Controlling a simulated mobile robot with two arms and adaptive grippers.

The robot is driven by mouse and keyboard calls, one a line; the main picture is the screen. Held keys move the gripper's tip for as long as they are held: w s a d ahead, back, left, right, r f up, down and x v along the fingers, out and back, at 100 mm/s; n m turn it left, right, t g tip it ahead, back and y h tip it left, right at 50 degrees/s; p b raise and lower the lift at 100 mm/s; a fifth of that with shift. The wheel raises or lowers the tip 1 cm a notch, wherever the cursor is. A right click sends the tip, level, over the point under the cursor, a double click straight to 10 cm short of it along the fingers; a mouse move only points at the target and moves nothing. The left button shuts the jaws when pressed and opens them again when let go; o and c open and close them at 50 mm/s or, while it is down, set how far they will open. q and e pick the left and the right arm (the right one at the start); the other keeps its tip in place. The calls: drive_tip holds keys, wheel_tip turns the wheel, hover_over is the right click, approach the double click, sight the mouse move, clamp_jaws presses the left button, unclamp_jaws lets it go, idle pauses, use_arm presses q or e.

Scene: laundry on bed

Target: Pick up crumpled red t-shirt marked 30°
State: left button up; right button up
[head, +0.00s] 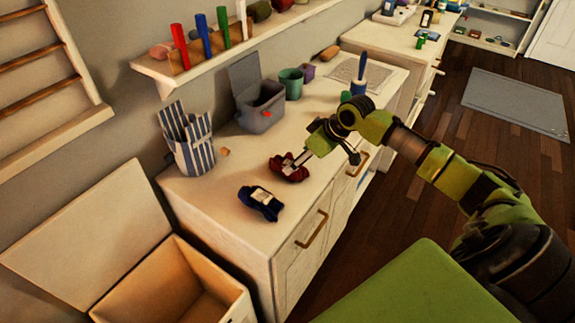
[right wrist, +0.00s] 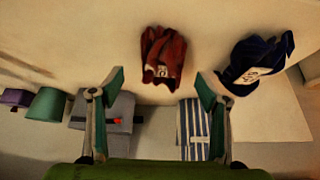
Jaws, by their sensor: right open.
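The crumpled red t-shirt (head: 276,164) lies on the white counter, with a small pale tag whose marking is too small to read for certain. It also shows in the right wrist view (right wrist: 165,50), ahead of the fingertips and centred between them. My right gripper (head: 298,165) reaches down over the shirt from the right, and its near side covers part of the cloth. In the right wrist view the two fingers (right wrist: 163,82) stand wide apart with nothing between them. My left gripper is in neither view.
A dark blue crumpled garment (head: 258,204) with a white tag lies nearer the counter's front. A striped container (head: 195,150), an open grey bin (head: 262,112) and a green cup (head: 291,83) stand behind. A wooden box (head: 170,285) is open at lower left.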

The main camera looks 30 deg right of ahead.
sight(277, 164)
drive_tip(key=shift+w+a+f, duration=0.1)
drive_tip(key=shift+w+f, duration=0.1)
drive_tip(key=x, duration=0.1)
drive_tip(key=p+x, duration=0.1)
drive_tip(key=x, duration=0.2)
drive_tip(key=shift+w+a, duration=0.1)
drive_tip(key=shift+a, duration=0.15)
drive_tip(key=shift+w+f, duration=0.2)
drive_tip(key=shift+f, duration=0.15)
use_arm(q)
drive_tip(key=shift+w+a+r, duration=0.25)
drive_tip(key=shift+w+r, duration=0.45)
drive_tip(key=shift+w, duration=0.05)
use_arm(e)
drive_tip(key=c, duration=1.2)
